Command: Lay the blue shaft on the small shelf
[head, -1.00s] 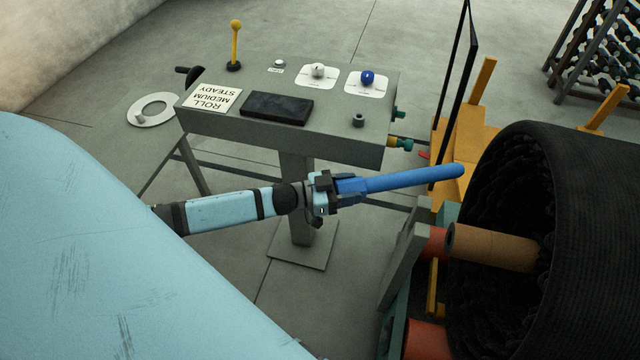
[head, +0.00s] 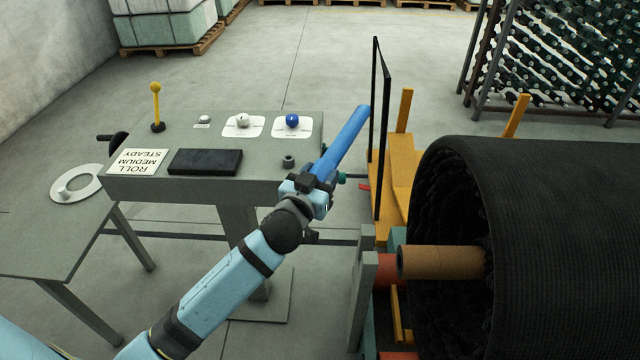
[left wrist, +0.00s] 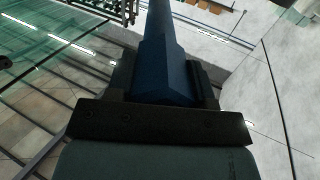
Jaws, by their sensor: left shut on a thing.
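The blue shaft (head: 343,143) is a long blue rod, held by my left gripper (head: 318,184) at its lower end. It points up and away, tilted to the right in the head view. My left gripper is shut on it, in front of the right end of the grey control table. In the left wrist view the shaft (left wrist: 163,60) runs straight out between the jaws (left wrist: 165,85). I cannot tell which surface is the small shelf. My right gripper does not show.
The grey control table (head: 190,188) carries knobs, a dark panel (head: 205,161) and a sign (head: 138,162). A black net roll (head: 560,230) with a brown core (head: 440,262) is at right, beside a thin black frame (head: 377,130). A lower grey table (head: 50,240) stands at left.

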